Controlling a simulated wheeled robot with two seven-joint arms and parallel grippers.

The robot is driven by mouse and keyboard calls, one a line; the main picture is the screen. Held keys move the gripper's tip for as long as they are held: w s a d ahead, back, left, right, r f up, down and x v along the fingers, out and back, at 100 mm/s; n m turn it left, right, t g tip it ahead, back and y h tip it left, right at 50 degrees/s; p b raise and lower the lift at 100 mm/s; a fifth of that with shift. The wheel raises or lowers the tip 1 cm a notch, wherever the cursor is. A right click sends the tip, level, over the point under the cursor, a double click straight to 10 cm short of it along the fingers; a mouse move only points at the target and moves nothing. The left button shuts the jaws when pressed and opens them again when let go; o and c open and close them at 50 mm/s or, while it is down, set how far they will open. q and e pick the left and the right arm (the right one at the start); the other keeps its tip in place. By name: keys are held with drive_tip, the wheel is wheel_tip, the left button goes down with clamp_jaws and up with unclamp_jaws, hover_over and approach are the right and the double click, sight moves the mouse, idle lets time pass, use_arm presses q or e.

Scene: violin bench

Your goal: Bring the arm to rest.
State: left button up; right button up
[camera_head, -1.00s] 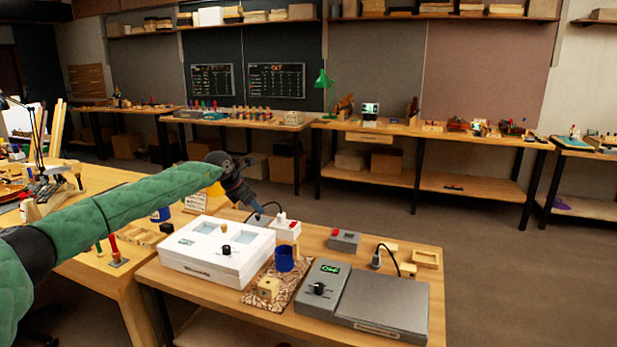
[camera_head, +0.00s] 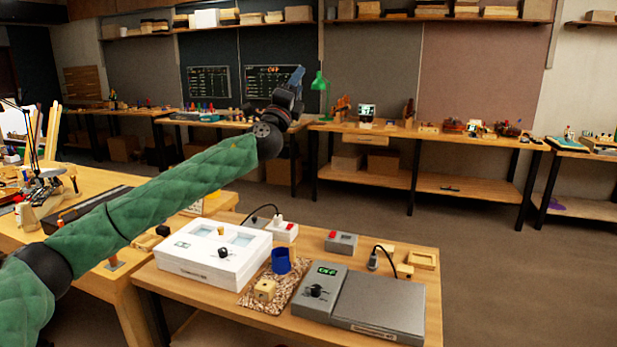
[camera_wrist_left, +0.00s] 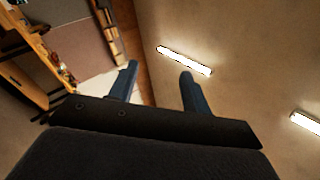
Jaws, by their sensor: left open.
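My left arm, in a green quilted sleeve, reaches in from the left in the head view and is raised over the bench. My left gripper (camera_head: 296,76) points up, in front of the far wall and left of the green lamp. In the left wrist view its two blue fingers (camera_wrist_left: 158,80) stand apart with nothing between them. Behind them are the ceiling and a lit ceiling lamp (camera_wrist_left: 185,60). My right gripper does not show.
Below the arm, the near bench (camera_head: 225,303) carries a white box (camera_head: 212,252), a blue cup (camera_head: 281,262), a grey device (camera_head: 380,303) and a small grey box (camera_head: 341,242). A wooden bench (camera_head: 75,205) stands at left. The floor at right is clear.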

use_arm(q)
drive_tip(key=s+a+f+n+g+y, duration=0.2)
drive_tip(key=s+f+n+g+y, duration=0.15)
drive_tip(key=s+f+n, duration=0.7)
drive_tip(key=s+a+f+n+g+y+p, duration=0.15)
drive_tip(key=s+f+n+g+y, duration=0.35)
drive_tip(key=f, duration=1.1)
drive_tip(key=s+a+f+n+g+y, duration=0.25)
drive_tip(key=s+f+n, duration=0.55)
drive_tip(key=f, duration=0.5)
drive_tip(key=s+a+f+n+g+h, duration=0.1)
drive_tip(key=s+a+f+g, duration=0.2)
drive_tip(key=s+f, duration=0.85)
drive_tip(key=s+a+f+n+g, duration=0.1)
drive_tip(key=s+a+f+g, duration=0.2)
drive_tip(key=s+f, duration=0.9)
drive_tip(key=s+f+g, duration=0.1)
drive_tip(key=s+f, duration=0.4)
drive_tip(key=s, duration=0.3)
drive_tip(key=s+d+f+g, duration=0.1)
drive_tip(key=s+f+g, duration=0.1)
drive_tip(key=s+f, duration=0.3)
drive_tip(key=s, duration=0.2)
drive_tip(key=shift+s+f+p, duration=0.3)
drive_tip(key=shift+s+f, duration=0.05)
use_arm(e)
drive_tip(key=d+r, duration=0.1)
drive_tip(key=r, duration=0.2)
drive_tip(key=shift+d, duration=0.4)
